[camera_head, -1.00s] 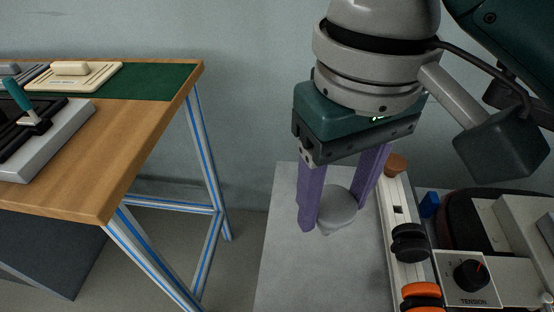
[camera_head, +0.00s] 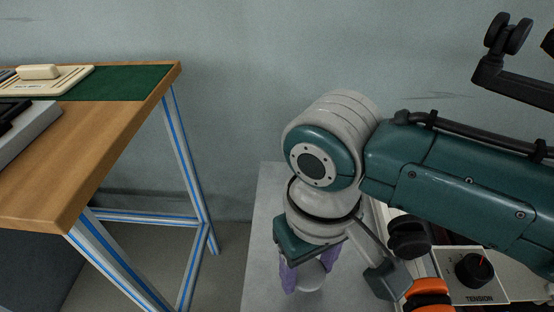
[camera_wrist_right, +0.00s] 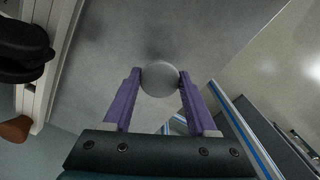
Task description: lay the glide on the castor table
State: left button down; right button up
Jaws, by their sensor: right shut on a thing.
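The glide (camera_head: 311,278) is a pale grey disc. My right gripper (camera_head: 308,282) is shut on it, with one purple finger on each side. In the right wrist view the glide (camera_wrist_right: 160,79) sits between the fingertips (camera_wrist_right: 160,82). The grey table (camera_head: 268,205), which I take for the castor table, is below the gripper. I cannot tell whether the glide touches its top. My right arm hides part of the table and the rack on it. My left gripper is not in view.
A rack with black castors (camera_head: 408,236) and orange castors (camera_head: 427,290) runs along the grey table's right side, near the TENSION knob box (camera_head: 474,272). A wooden bench (camera_head: 95,150) with a green mat (camera_head: 130,82) stands left, across a floor gap. A black wheeled bracket (camera_head: 507,55) is upper right.

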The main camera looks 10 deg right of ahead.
aim_at(308, 271)
jog(key=shift+f, duration=0.15)
jog(key=o, duration=1.3)
jog(key=shift+c, duration=0.2)
notch_tip(308, 271, up, 11)
jog(key=p, duration=0.4)
jog(key=s+a+t+y, duration=0.1)
jog(key=s+y, duration=0.1)
jog(key=s, duration=0.4)
jog(key=s+d+r+t+h, duration=0.1)
jog(key=s+d+r+t, duration=0.1)
jog(key=s+d, duration=0.4)
jog(key=d, duration=0.4)
jog(key=shift+d+m+t+h, duration=0.2)
jog(key=shift+m+t+h, duration=0.1)
jog(key=shift+m+h, duration=0.1)
